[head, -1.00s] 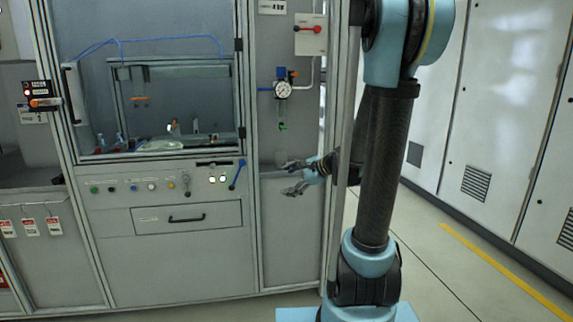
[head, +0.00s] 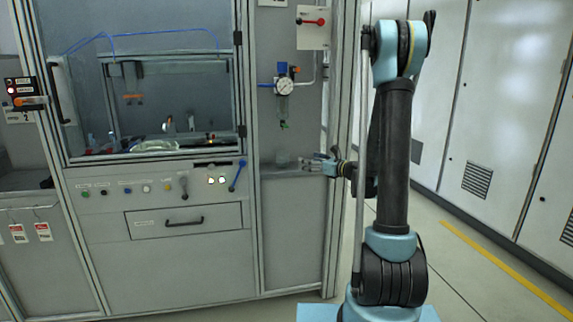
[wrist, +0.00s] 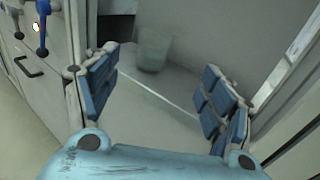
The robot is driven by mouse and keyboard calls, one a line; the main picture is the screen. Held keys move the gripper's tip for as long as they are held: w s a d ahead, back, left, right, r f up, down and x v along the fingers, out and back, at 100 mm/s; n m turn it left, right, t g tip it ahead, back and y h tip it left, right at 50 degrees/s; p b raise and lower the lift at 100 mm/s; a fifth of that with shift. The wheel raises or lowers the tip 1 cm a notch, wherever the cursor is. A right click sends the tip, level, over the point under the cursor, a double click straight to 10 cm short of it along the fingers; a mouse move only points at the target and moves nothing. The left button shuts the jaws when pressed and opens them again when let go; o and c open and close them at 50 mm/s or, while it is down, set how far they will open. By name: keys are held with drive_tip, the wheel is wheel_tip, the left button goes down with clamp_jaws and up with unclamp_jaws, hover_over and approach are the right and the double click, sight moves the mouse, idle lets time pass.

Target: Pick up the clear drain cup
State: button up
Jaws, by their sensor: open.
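The clear drain cup (wrist: 153,48) stands upright in the wrist view, ahead of my open fingers and nearer the left one. It is see-through and faint against the grey panel. In the head view the cup (head: 284,158) is barely visible on a small ledge under the gauge, left of my gripper. My gripper (wrist: 160,68) is open and empty, with its blue-padded fingers spread wide and the cup beyond their tips. In the head view my gripper (head: 308,163) reaches in from the right, at about the cup's height.
A pressure regulator with a gauge (head: 284,86) hangs above the ledge. A metal frame post (head: 341,130) stands close to my gripper on the right. A blue-handled lever (head: 237,176) and a drawer (head: 184,221) are on the left panel. The floor at right is clear.

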approach(279, 153)
drive_tip(key=shift+w+a+f, duration=0.25)
drive_tip(key=shift+w+a, duration=0.2)
drive_tip(key=shift+a, duration=0.15)
drive_tip(key=shift+x, duration=3.05)
drive_tip(key=shift+r, duration=0.15)
drive_tip(key=c, duration=1.2)
drive_tip(key=shift+o, duration=0.2)
